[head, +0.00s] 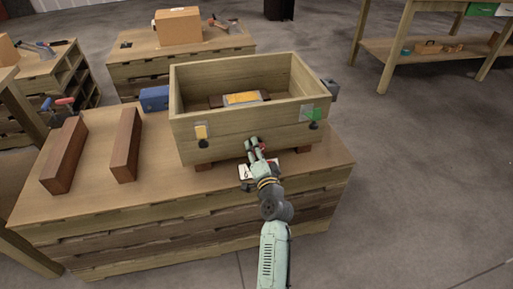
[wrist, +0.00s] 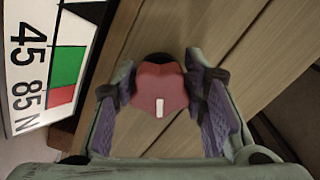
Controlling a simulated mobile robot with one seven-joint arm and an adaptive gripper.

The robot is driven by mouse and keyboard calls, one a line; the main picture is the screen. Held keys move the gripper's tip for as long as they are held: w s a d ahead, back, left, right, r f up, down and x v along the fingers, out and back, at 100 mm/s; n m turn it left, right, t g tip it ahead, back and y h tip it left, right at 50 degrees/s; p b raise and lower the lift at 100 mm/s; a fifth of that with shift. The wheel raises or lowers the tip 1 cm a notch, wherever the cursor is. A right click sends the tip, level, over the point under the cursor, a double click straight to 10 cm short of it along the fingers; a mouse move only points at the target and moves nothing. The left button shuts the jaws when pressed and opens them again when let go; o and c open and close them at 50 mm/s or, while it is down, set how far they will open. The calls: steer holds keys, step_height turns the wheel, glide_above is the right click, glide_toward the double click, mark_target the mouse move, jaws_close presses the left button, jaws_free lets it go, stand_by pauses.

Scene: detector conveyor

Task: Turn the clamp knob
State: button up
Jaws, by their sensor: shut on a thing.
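The clamp knob (wrist: 160,92) is a red, lobed knob with a short white mark, which lies toward the bottom of the wrist view. My gripper (wrist: 163,92) has its two padded fingers on either side of the knob, shut on it. In the head view my gripper (head: 255,150) is at the front of a wooden box (head: 222,131), low and right of centre. A dial plate (wrist: 42,62) with green and red fields and the marks "45", "85" and "N" lies left of the knob. In the head view the knob is mostly hidden by my fingers.
The box stands on a wooden workbench (head: 110,200) and holds a yellow-topped block (head: 241,98). Two brown beams (head: 65,155) and a blue box (head: 154,98) are at left. Open floor is at right.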

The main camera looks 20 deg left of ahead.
steer(key=shift+m+p, duration=0.3)
steer(key=shift+m, duration=0.5)
steer(key=o, duration=1.2)
steer(key=v, duration=0.7)
steer(key=shift+s+d, duration=0.15)
steer(key=shift+s, duration=0.05)
